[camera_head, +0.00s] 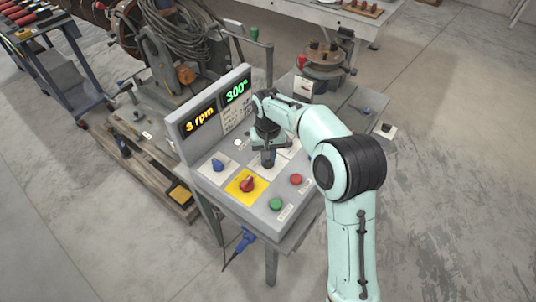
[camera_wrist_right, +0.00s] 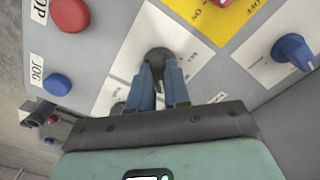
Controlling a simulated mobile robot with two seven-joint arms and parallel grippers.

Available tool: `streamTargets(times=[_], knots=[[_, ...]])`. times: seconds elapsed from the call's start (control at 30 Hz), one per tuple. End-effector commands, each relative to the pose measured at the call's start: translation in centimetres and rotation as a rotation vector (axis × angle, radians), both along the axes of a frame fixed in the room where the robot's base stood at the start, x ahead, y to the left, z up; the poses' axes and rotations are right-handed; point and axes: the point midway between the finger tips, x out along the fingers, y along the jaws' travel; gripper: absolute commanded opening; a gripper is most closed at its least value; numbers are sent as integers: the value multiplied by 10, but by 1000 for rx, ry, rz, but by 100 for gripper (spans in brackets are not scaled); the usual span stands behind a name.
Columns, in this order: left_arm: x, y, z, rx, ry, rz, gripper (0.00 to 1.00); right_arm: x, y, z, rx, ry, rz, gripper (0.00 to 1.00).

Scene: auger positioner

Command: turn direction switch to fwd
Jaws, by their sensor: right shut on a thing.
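My right gripper (camera_head: 268,156) reaches down to the control panel (camera_head: 213,187) from the right. In the right wrist view its two blue-grey fingers (camera_wrist_right: 163,80) are shut on a dark round switch knob (camera_wrist_right: 158,53). The knob sits on a white label plate (camera_wrist_right: 172,38) next to the yellow plate. The fingers cover part of the knob, and I cannot read its pointer position or its label. In the head view my gripper mostly hides this knob. My left gripper is not in view.
A red switch (camera_head: 247,184) on a yellow plate, a blue knob (camera_head: 218,165), a green button (camera_head: 275,204) and a red button (camera_head: 295,180) share the panel. The displays read "3 rpm" (camera_head: 200,119) and "300°" (camera_head: 237,91). Machinery with coiled cable (camera_head: 185,35) stands behind.

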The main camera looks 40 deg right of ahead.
Motion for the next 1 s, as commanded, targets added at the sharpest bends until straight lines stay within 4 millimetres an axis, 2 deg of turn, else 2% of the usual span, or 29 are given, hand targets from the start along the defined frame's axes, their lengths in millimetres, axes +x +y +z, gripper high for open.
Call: streamTargets(times=[0.1,0.13,0.2,0.57,0.67,1.0], knots=[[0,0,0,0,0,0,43,0,0,0,1,0,-4,0],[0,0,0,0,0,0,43,0,0,0,1,0,-3,27],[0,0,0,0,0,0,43,0,0,0,1,0,-3,43],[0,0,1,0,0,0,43,0,0,5,0,-2,-1,43],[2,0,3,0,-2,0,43,1,0,19,0,-4,-1,43],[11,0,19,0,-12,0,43,1,0,95,0,-6,-1,43]])
